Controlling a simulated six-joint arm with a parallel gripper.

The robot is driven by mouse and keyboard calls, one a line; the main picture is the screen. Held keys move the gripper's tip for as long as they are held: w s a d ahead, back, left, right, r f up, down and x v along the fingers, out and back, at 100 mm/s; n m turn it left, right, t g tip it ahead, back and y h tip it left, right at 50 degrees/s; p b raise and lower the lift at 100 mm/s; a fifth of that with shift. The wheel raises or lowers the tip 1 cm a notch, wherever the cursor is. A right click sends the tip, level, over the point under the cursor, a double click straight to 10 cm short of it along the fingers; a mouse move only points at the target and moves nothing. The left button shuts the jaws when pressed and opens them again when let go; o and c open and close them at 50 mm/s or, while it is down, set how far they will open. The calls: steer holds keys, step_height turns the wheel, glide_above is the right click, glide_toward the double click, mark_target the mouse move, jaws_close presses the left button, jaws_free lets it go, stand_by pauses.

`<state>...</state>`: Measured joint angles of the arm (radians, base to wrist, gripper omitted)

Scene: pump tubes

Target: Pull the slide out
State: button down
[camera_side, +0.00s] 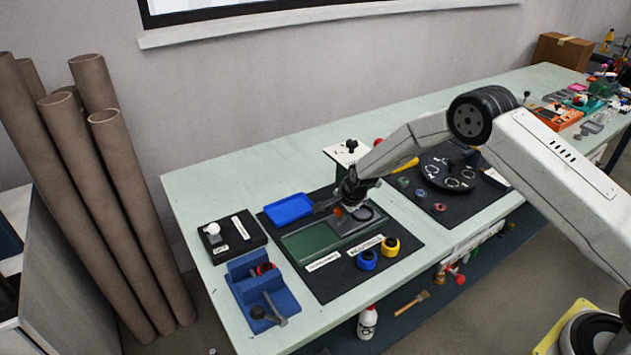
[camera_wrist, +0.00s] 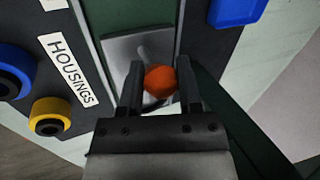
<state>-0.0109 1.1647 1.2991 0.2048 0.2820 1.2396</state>
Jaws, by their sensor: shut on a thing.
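The slide (camera_wrist: 122,52) is a grey metal plate in a dark green track (camera_wrist: 135,14). In the side view the slide (camera_side: 348,225) lies at the right end of the green track (camera_side: 305,241). A round orange knob (camera_wrist: 160,80) stands on the slide; part of it also shows in the side view (camera_side: 338,211). My gripper (camera_wrist: 160,88) is shut on the orange knob, one finger on each side. In the side view my gripper (camera_side: 347,205) reaches down over the slide and hides part of it.
A blue tray (camera_side: 288,209) lies behind the track. A blue ring (camera_side: 367,260) and a yellow ring (camera_side: 390,246) stand in front, beside white labels. A blue fixture (camera_side: 256,290) is at the front left, a black round plate (camera_side: 450,172) to the right.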

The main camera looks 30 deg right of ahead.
stand_by(0.6)
steer(key=a, duration=1.3)
steer(key=shift+a+r, duration=0.1)
steer(key=shift+a, duration=0.25)
steer(key=shift+c, duration=2.3)
jaws_free()
steer(key=shift+o, duration=0.9)
steer(key=v, duration=0.7)
steer(key=shift+r, duration=0.35)
steer(key=shift+s, duration=0.2)
